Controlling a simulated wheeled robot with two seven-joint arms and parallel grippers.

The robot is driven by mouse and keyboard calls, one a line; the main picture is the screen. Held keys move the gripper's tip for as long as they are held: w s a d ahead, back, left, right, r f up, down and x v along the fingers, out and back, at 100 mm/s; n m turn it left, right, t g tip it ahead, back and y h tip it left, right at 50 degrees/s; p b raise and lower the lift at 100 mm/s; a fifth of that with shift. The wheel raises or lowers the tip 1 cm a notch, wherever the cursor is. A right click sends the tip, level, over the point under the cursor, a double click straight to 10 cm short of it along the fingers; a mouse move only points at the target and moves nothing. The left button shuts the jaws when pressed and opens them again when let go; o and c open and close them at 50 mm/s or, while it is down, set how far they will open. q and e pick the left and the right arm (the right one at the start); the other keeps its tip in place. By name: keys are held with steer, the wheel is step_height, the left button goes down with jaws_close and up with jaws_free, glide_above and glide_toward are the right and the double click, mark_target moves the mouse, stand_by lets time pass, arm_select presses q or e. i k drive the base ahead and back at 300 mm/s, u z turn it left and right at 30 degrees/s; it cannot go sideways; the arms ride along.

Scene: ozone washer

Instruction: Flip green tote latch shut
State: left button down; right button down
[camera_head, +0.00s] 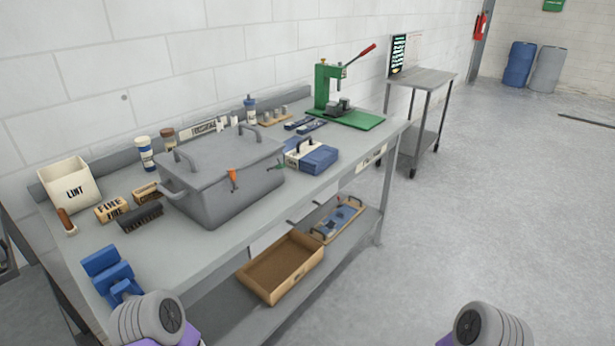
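Rounded grey and purple parts of my two arms show at the bottom edge, left and right. Neither gripper's fingers can be seen, and nothing of mine touches the tote.
Brushes (138,216) and a LINT bin (70,187) stand left of the tote. A blue and white case (312,156) is close on its right. A green press (335,95) is at the far end.

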mark_target(279, 167)
steer(key=z, duration=2.35)
steer(key=k, duration=0.65)
steer(key=u, duration=1.25)
steer(key=i, duration=0.5)
steer(key=u, duration=0.05)
